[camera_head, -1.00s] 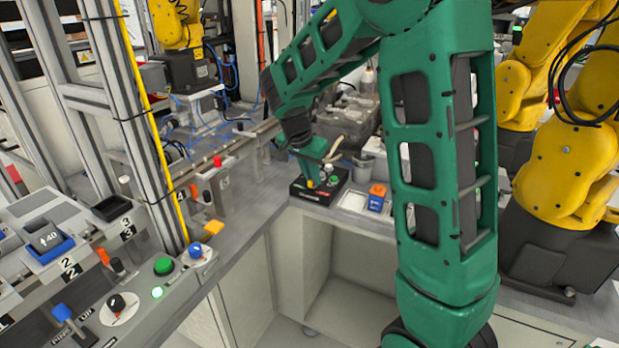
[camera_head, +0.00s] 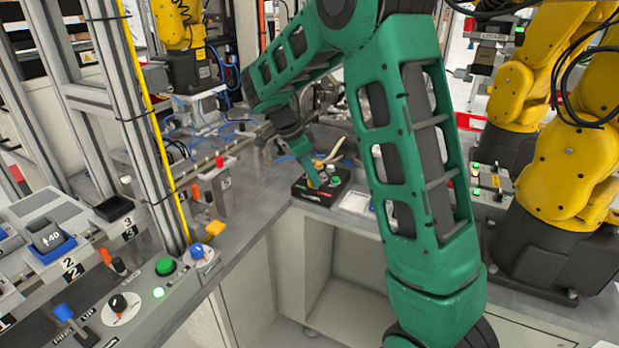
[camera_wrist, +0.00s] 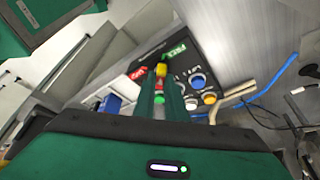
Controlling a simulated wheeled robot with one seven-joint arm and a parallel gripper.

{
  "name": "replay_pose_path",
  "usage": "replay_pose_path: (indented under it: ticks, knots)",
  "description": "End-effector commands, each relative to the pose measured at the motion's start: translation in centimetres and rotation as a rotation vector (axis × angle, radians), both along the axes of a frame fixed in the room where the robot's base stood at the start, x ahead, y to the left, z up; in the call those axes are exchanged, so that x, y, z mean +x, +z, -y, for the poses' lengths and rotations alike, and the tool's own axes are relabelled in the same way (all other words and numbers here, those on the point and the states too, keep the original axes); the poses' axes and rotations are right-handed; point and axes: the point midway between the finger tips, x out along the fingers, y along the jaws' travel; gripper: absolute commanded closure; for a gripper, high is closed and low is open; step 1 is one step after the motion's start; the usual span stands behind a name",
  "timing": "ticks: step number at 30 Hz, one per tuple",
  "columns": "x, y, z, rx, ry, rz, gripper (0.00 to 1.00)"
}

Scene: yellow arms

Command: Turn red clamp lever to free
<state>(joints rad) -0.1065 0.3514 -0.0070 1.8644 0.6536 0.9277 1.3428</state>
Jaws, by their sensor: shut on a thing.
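The black clamp box (camera_head: 316,199) sits on the grey bench by the inner corner. It carries a green FREE label (camera_wrist: 177,50) and a red LOCK label (camera_wrist: 138,72). My gripper (camera_head: 315,183) reaches down onto it from above. In the wrist view my gripper (camera_wrist: 161,84) is shut on the red clamp lever (camera_wrist: 160,83), of which only a small red part shows between the fingers. A yellow piece (camera_wrist: 161,68) shows just beyond it, close to both labels. The fingers hide most of the lever, so its exact angle is unclear.
Blue, white and yellow buttons (camera_wrist: 198,82) sit on the box right beside my fingers. Tan cables (camera_wrist: 240,90) run behind it. A panel with a green button (camera_head: 165,266) and a vertical post with a yellow strip stand left. Yellow arms (camera_head: 570,150) stand right.

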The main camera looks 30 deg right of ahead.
Motion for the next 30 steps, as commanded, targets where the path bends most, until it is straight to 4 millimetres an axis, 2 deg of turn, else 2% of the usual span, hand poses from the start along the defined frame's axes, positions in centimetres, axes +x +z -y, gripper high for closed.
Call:
replay_pose_path:
  ticks: [14,15,17,18,26,30]
  knots:
    - [-0.10,0.03,0.19,-0.002,-0.022,-0.001,1.00]
    - [-0.10,0.03,0.20,-0.002,-0.022,-0.001,0.87]
    - [-0.10,0.02,0.19,-0.002,-0.021,-0.001,0.72]
    - [-0.09,0.02,0.17,-0.001,-0.021,0.000,0.70]
    - [-0.02,0.05,0.06,-0.001,-0.017,-0.001,0.70]
    - [0.07,0.81,-0.25,-0.001,-0.016,0.000,0.70]
